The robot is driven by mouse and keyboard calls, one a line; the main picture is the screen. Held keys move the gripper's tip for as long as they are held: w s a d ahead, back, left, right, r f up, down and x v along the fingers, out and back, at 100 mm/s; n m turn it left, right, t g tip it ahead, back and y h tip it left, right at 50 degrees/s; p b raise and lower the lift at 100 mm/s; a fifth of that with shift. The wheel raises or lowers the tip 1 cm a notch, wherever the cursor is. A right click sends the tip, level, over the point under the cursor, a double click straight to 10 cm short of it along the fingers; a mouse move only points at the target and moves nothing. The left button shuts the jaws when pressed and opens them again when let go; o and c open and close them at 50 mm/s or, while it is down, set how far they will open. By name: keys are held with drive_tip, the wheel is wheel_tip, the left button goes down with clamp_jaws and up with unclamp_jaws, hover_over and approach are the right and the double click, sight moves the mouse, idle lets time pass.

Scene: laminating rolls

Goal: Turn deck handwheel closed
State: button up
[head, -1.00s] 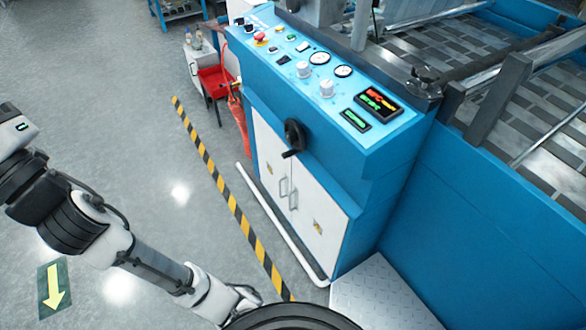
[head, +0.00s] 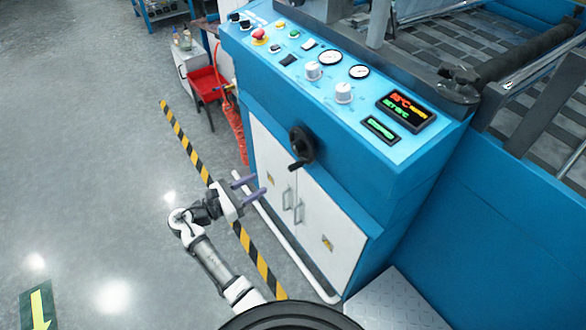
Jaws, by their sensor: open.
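A black handwheel (head: 302,143) with a crank handle is mounted on the blue front face of the machine console, above the white cabinet doors. A second dark knob-like fitting (head: 459,84) sits on the deck at the console's right end; I cannot tell whether it is a handwheel. My gripper (head: 257,185) is open and empty. In the picture it is left of and below the front handwheel, apart from it, with its fingers pointing right towards the cabinet. Nothing hides the front handwheel.
The blue console top (head: 290,75) carries gauges, white knobs, a red button and a lit display (head: 406,110). White cabinet doors (head: 290,200) have protruding handles. A white floor rail (head: 290,245) and striped tape (head: 190,145) run along the front.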

sight(294, 167)
drive_tip(key=p+x, duration=0.1)
drive_tip(key=x, duration=1.2)
drive_tip(key=shift+w+d+f+p, duration=0.1)
drive_tip(key=shift+d+p, duration=0.25)
drive_tip(key=shift+d, duration=0.1)
clamp_jaws()
drive_tip(key=shift+f, duration=0.1)
